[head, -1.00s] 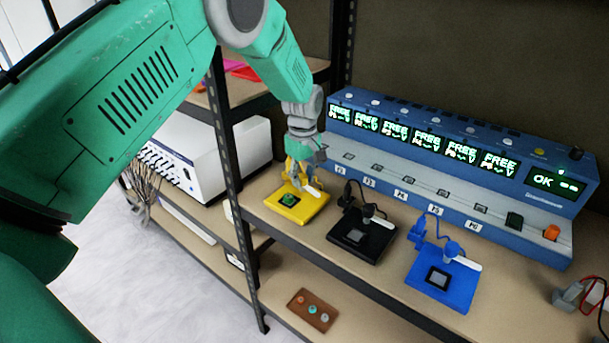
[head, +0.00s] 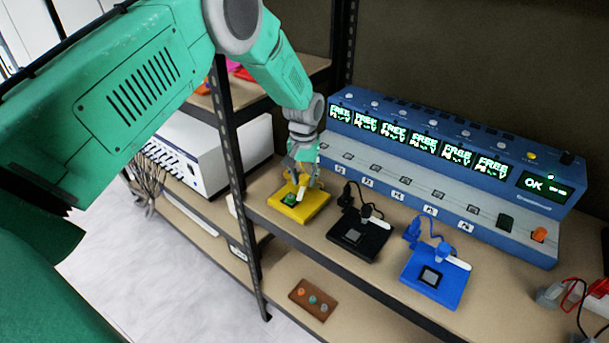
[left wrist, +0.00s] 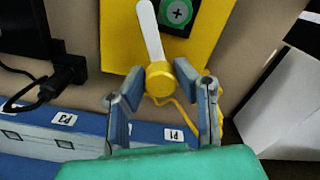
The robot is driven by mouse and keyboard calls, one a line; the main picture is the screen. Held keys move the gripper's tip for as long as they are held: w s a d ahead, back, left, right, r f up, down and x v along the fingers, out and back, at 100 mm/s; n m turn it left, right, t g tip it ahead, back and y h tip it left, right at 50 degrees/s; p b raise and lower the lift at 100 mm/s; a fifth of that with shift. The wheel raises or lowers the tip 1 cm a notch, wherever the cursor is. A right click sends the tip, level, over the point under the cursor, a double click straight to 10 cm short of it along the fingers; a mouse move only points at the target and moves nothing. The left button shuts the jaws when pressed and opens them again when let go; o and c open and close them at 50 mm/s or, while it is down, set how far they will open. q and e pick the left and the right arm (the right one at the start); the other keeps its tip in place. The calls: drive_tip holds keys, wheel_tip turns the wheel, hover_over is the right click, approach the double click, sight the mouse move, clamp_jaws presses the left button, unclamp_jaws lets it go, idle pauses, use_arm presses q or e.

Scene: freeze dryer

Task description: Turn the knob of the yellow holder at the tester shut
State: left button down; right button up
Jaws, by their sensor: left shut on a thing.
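The yellow holder (head: 314,207) lies on the shelf in front of the blue tester (head: 430,160). A green chip (head: 289,199) sits in it; the chip also shows in the left wrist view (left wrist: 176,12). The holder's yellow knob (left wrist: 159,78) carries a white lever (left wrist: 150,30) that reaches over the plate beside the chip. My left gripper (head: 303,179) is above the holder's far end. In the left wrist view its two fingers (left wrist: 159,77) are shut on the knob from both sides. My right gripper is not in view.
A black holder (head: 372,240) and a blue holder (head: 448,280) lie to the right. A dark shelf post (head: 237,170) stands left of the yellow holder. A white instrument (head: 205,150) is further left. A brown block (head: 313,299) is on the lower shelf.

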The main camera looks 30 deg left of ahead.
sight(304, 175)
use_arm(q)
drive_tip(key=m, duration=0.4)
drive_tip(key=shift+w+a+r+m+p, duration=0.1)
drive_tip(key=shift+w+r+m+p, duration=0.15)
drive_tip(key=shift+w+m+p, duration=0.15)
drive_tip(key=shift+m, duration=0.3)
drive_tip(key=c, duration=1.3)
unclamp_jaws()
drive_tip(key=shift+f, duration=0.25)
drive_tip(key=shift+s+r, duration=0.1)
drive_tip(key=shift+r, duration=0.35)
wheel_tip(304, 175, up, 11)
drive_tip(key=shift+f, duration=0.1)
